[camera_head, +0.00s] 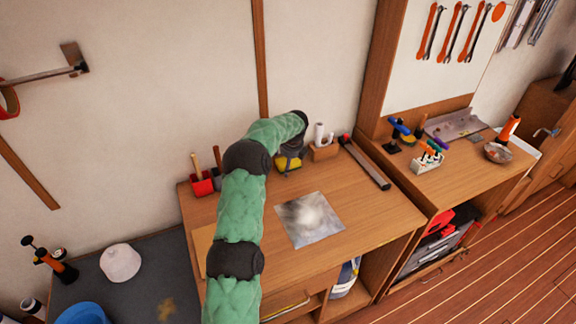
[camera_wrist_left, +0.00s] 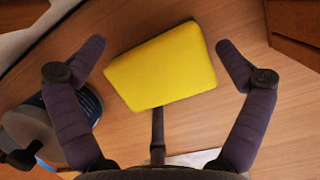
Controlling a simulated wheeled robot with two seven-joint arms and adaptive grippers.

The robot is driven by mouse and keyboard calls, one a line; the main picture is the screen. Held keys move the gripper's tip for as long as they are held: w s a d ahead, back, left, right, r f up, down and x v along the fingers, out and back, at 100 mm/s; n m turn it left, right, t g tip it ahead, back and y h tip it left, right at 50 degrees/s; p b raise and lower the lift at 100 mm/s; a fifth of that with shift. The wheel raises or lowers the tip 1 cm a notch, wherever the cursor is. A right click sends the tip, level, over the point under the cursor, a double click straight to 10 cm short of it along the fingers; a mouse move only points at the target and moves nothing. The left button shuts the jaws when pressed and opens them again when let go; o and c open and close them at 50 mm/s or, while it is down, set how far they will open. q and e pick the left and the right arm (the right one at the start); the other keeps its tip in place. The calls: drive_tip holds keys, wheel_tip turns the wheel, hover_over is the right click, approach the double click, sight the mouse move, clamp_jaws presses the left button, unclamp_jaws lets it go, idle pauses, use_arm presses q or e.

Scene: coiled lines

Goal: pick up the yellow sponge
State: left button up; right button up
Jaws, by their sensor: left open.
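The yellow sponge (camera_wrist_left: 163,66) lies on the wooden worktop, between and ahead of my left gripper's two spread fingers in the left wrist view. My left gripper (camera_wrist_left: 160,48) is open, with a gap between the sponge and each finger. In the head view the green-sleeved left arm reaches up from the bottom, and the left gripper (camera_head: 290,154) hangs over the back of the desk. The sponge (camera_head: 287,166) shows partly below it there. My right gripper is in neither view.
A red holder with tools (camera_head: 202,186) stands left of the arm. A wooden block with a white roll (camera_head: 323,151) is close right of the gripper, then a long dark tool (camera_head: 366,163). A grey sheet (camera_head: 309,219) lies in front.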

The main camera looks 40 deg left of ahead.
use_arm(q)
drive_tip(key=c, duration=1)
drive_tip(key=shift+r+p, duration=0.3)
drive_tip(key=shift+r, duration=0.25)
wheel_tip(320, 180, up, 3)
drive_tip(key=shift+f+p, duration=0.2)
drive_tip(key=shift+p, duration=0.45)
drive_tip(key=s+d+r+p, duration=0.1)
drive_tip(key=s+r, duration=0.2)
drive_tip(key=s, duration=0.1)
drive_tip(key=s+d+r+p, duration=0.1)
drive_tip(key=s+d+r, duration=0.1)
drive_tip(key=s, duration=0.3)
drive_tip(key=s+d+r, duration=0.1)
drive_tip(key=s+r, duration=0.3)
drive_tip(key=shift+s+d+r+p, duration=0.15)
drive_tip(key=shift+r+p, duration=0.05)
drive_tip(key=shift+p, duration=0.2)
